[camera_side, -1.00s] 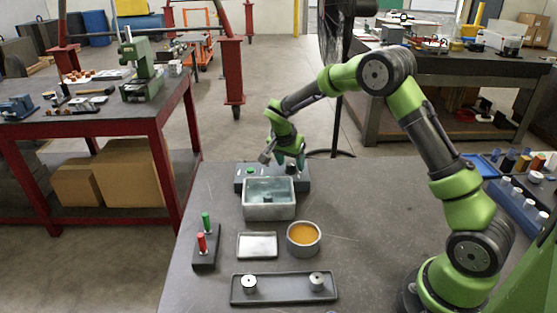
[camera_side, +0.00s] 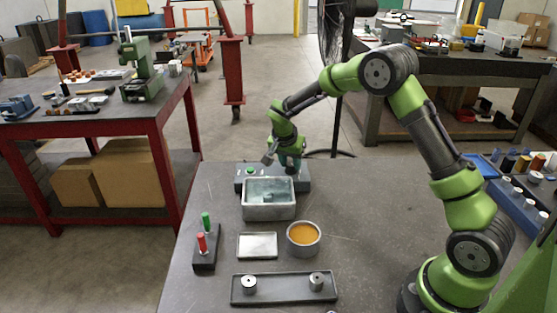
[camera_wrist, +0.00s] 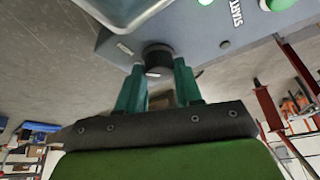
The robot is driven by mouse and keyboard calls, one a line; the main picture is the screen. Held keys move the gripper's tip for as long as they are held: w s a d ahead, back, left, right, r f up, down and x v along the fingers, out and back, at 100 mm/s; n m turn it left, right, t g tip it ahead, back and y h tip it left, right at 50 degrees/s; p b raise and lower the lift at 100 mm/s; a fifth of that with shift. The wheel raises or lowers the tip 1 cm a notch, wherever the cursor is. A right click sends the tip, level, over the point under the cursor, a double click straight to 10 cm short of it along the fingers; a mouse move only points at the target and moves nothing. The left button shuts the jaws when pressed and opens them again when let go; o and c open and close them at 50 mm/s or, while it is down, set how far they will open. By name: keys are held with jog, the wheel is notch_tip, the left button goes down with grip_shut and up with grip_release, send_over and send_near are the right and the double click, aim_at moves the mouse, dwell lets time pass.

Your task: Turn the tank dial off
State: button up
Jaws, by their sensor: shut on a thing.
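The grey tank (camera_side: 268,213) holds bluish liquid and stands near the far edge of the dark table. Behind it sits a grey control box (camera_side: 243,185) with a green button (camera_side: 250,171). In the wrist view the box (camera_wrist: 195,50) carries a round dark dial (camera_wrist: 158,52) with a small pale mark beside its base. My gripper (camera_wrist: 158,72) has its two teal fingers on either side of the dial, shut on it. In the side view my gripper (camera_side: 290,168) points down at the right end of the box, and the dial is mostly hidden there.
A block with a red and a green handle (camera_side: 205,246) stands at left. The table's right middle is clear.

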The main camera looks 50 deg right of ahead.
jog(key=n+t, duration=0.1)
jog(key=n, duration=0.2)
jog(key=n+t+y, duration=0.1)
jog(key=n, duration=0.1)
jog(key=shift+s+d+n, duration=0.1)
jog(key=shift+s+n, duration=0.05)
jog(key=shift+n, duration=0.25)
jog(key=n+y, duration=0.1)
jog(key=n, duration=0.2)
jog(key=n+t+y, duration=0.1)
jog(key=n, duration=0.2)
jog(key=shift+d+y, duration=0.2)
jog(key=shift+y, duration=0.1)
jog(key=n+y, duration=0.2)
jog(key=n, duration=0.3)
jog(key=shift+d+n, duration=0.1)
jog(key=shift+n, duration=0.2)
jog(key=n+y, duration=0.1)
jog(key=n, duration=0.1)
jog(key=n+g+y, duration=0.1)
jog(key=n, duration=0.2)
jog(key=shift+n, duration=0.3)
jog(key=shift+d, duration=0.1)
jog(key=o, duration=1)
